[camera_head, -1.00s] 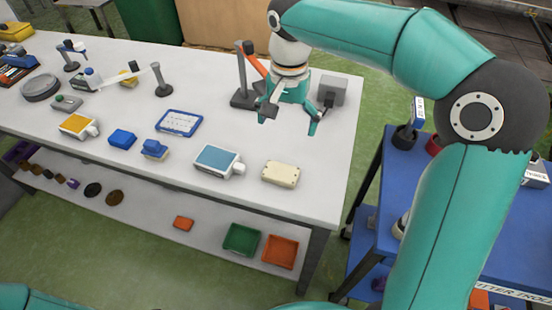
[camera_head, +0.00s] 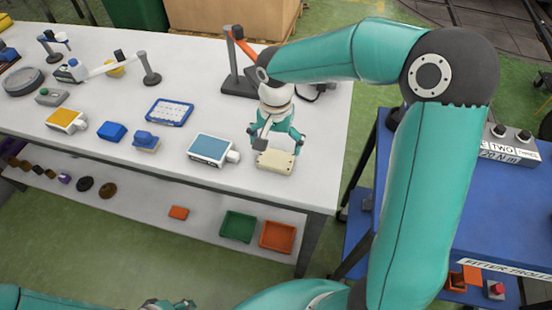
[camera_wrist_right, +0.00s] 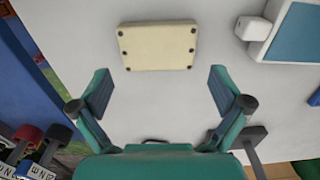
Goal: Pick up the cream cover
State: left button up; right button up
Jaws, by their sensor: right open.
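The cream cover (camera_head: 275,162) is a small flat block with rounded corners, lying on the white bench near its front right. In the right wrist view the cream cover (camera_wrist_right: 158,46) shows dark dots at its corners and edge. My right gripper (camera_head: 277,147) is over the far side of the cover, pointing down. In the wrist view its fingers (camera_wrist_right: 160,90) are wide apart with nothing between them, and the cover lies beyond the tips. Part of my left gripper (camera_head: 166,304) shows at the bottom edge; its fingers are not clear.
A blue-and-white box (camera_head: 212,149) sits left of the cover. A blue tablet-like panel (camera_head: 170,112) and several small blocks lie farther left. A dark stand (camera_head: 233,75) rises behind the gripper. A blue trolley (camera_head: 485,215) stands at right.

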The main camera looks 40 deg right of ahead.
aim_at(275, 158)
jog(key=f, duration=0.3)
jog(key=shift+s+a+f+p, duration=0.2)
jog(key=shift+s+f+p, duration=0.05)
jog(key=shift+s+p, duration=0.1)
jog(key=shift+w+f, duration=0.1)
jog(key=shift+f, duration=0.3)
jog(key=c, duration=1.1)
